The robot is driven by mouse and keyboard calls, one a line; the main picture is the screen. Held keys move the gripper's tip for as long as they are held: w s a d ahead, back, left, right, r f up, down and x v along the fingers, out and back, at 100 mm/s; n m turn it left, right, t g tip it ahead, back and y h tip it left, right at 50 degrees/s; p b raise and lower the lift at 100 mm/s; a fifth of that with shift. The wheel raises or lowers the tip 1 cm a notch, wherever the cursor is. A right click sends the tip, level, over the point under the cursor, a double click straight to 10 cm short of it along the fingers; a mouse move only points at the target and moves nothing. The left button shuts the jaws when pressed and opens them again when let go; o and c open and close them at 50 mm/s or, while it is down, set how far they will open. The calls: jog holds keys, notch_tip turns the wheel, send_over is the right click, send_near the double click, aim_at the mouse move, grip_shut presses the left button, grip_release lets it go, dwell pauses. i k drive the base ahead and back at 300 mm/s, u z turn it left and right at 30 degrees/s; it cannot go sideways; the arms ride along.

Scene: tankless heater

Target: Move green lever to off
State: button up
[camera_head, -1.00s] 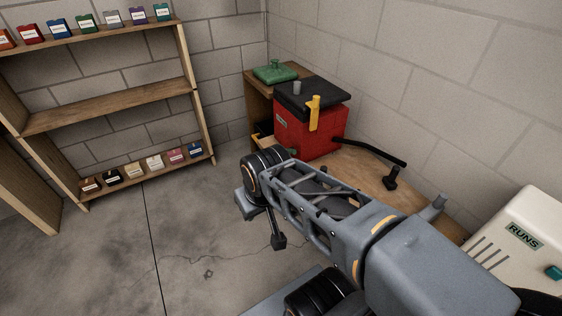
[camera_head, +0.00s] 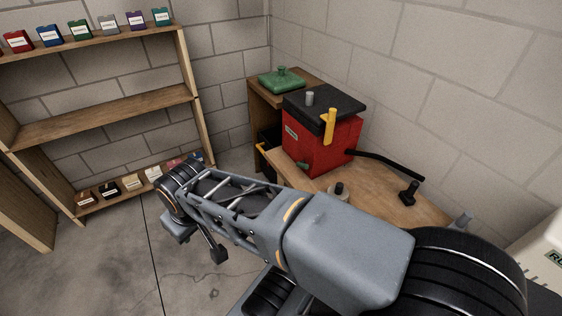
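A red box (camera_head: 310,141) with a black lid stands on the wooden table. A small dark green part (camera_head: 303,165) sticks out low on its front and may be the green lever; its setting is too small to read. A yellow lever (camera_head: 330,126) stands upright at the box's front edge. My gripper cannot be made out.
A small round fitting (camera_head: 338,190) sits near the table's front edge. A green lidded thing (camera_head: 282,80) rests behind. A shelf (camera_head: 110,117) with small boxes stands left. Floor between is open.

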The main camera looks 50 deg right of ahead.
aim_at(302, 164)
jog(key=z, duration=0.45)
jog(key=i, duration=0.8)
jog(key=z, duration=0.75)
